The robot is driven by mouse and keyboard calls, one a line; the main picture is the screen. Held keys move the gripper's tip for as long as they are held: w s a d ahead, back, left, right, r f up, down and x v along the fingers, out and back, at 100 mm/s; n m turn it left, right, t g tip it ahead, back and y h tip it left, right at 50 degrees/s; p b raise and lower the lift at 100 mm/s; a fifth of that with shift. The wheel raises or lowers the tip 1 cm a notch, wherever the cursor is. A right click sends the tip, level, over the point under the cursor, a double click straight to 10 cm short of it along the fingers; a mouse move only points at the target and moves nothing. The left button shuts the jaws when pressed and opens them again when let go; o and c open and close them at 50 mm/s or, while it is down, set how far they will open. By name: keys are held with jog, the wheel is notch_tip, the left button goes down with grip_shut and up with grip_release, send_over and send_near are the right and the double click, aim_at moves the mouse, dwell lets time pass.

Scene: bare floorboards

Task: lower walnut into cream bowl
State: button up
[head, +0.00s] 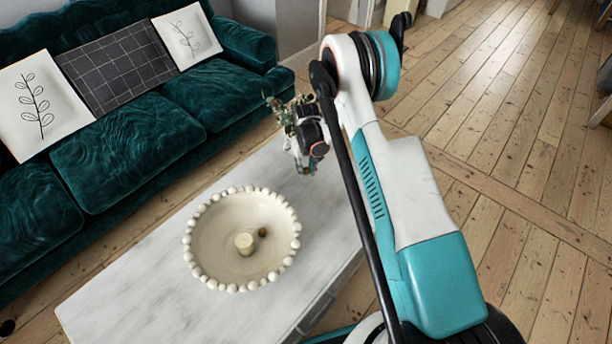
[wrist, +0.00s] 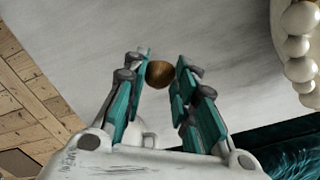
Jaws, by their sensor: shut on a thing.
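The walnut (wrist: 159,74), small, round and brown, sits between the fingertips of my gripper (wrist: 163,66) in the wrist view, above the pale table top. My gripper is shut on it. In the head view my gripper (head: 304,165) is over the table, to the upper right of the cream bowl (head: 205,242), and the held walnut cannot be made out there. The bowl is wide and shallow with a beaded rim. Its beads (wrist: 298,47) show at the right edge of the wrist view, apart from the walnut.
Inside the bowl stand a short cream candle (head: 244,243) and a small brown ball (head: 262,232) beside it. Greenery (head: 284,113) shows close behind my gripper. The pale table (head: 130,305) is clear in front of the bowl. A green sofa (head: 130,150) runs along the back.

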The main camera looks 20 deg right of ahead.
aim_at(305, 169)
notch_tip(305, 169, up, 8)
jog(key=shift+f+p, duration=0.15)
jog(key=shift+p, duration=0.8)
jog(key=shift+s+a+r, duration=0.2)
jog(key=shift+a+r, duration=0.15)
jog(key=shift+r, duration=0.1)
jog(key=s+a+b, duration=0.2)
jog(key=s+a, duration=0.5)
jog(key=a, duration=0.3)
jog(key=s+a+f+b, duration=0.1)
jog(key=s+a+b, duration=0.1)
jog(key=s+a, duration=0.6)
jog(key=s+a+b, duration=0.2)
jog(key=s+a, duration=0.5)
jog(key=a, duration=0.7)
jog(key=shift+s+f+b, duration=0.25)
jog(key=shift+s+b, duration=0.05)
jog(key=shift+s, duration=0.05)
